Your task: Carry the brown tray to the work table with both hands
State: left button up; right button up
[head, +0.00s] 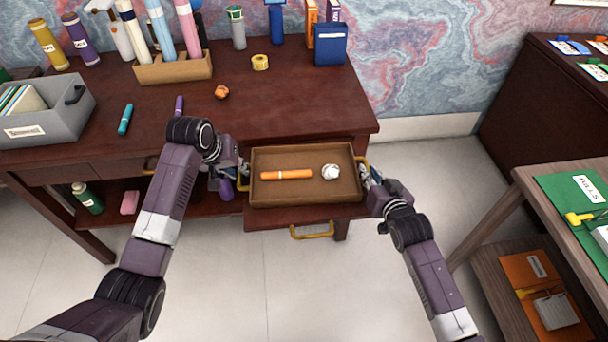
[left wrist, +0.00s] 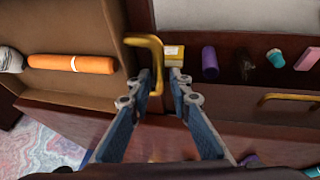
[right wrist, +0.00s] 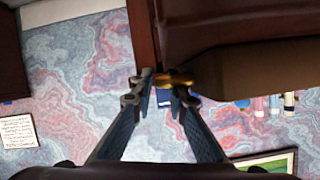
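The brown tray (head: 300,199) is in front of the desk, over the open drawer (head: 270,218). I cannot tell whether it touches the drawer. An orange marker-like stick (head: 287,175) and a crumpled white ball (head: 331,172) lie in it. Wooden table (head: 545,180) at the right, probably the work table, holds a green folder.
The wooden table's lower shelf has an orange folder (head: 530,272). The floor (head: 300,290) in front is clear.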

pick_arm(q)
jog(key=shift+c, duration=0.5)
pick_arm(e)
jog(key=shift+c, duration=0.4)
pick_arm(q)
grip_shut()
pick_arm(e)
grip_shut()
pick_arm(q)
jog(key=shift+r, duration=0.1)
pick_arm(e)
jog(key=shift+r, duration=0.15)
